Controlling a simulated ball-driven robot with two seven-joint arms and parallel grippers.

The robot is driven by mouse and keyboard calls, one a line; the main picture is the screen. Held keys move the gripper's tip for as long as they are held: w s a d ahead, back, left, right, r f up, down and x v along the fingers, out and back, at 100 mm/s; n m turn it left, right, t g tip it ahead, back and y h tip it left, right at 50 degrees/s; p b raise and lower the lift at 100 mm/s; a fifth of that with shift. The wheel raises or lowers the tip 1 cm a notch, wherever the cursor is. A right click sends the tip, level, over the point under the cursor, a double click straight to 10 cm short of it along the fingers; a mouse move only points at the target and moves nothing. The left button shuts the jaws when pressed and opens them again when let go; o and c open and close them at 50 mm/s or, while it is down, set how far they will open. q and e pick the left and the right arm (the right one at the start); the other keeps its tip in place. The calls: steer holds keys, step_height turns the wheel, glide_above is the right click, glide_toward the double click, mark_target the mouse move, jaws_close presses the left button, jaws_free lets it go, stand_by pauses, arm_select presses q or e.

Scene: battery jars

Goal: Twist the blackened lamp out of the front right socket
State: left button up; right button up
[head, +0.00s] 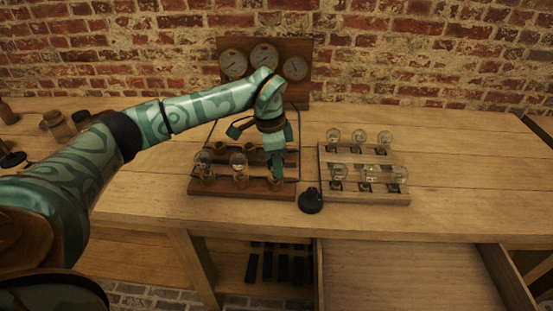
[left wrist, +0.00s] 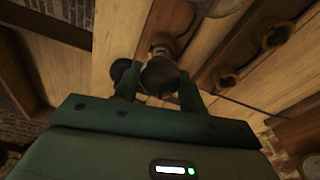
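The dark wooden lamp board (head: 228,190) stands on the bench. Its front row holds a clear lamp at the left (head: 203,161), another in the middle (head: 238,162), and the front right socket (head: 275,184). My left gripper (head: 275,165) points down over that socket and hides most of the lamp there. In the left wrist view, the blackened lamp (left wrist: 160,76) is between the fingers of my left gripper (left wrist: 160,90), which appear to touch both its sides. A brassy part (left wrist: 160,42) shows just beyond its dark bulb. My right gripper is out of view.
A pale rack (head: 365,199) with several clear lamps stands to the right. A black round object (head: 311,201) lies between rack and board. Gauges (head: 263,57) stand behind the board. An open drawer (head: 400,275) is below the bench edge. The bench's right end is clear.

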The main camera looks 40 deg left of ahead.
arm_select(q)
steer(key=shift+r+n+p, duration=0.2)
steer(key=shift+n+p, duration=0.2)
steer(key=shift+p, duration=0.05)
steer(key=shift+n+p, duration=0.75)
steer(key=shift+n, duration=0.35)
steer(key=n+p, duration=0.1)
steer(key=n, duration=0.1)
steer(key=shift+n+y+p, duration=0.3)
steer(key=shift+n+p, duration=0.1)
steer(key=shift+f+n, duration=0.15)
steer(key=shift+n, duration=0.15)
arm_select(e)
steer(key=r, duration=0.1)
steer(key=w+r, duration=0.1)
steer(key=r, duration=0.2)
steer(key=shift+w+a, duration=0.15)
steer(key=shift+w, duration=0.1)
arm_select(q)
steer(key=o, duration=1.2)
steer(key=shift+c, duration=0.2)
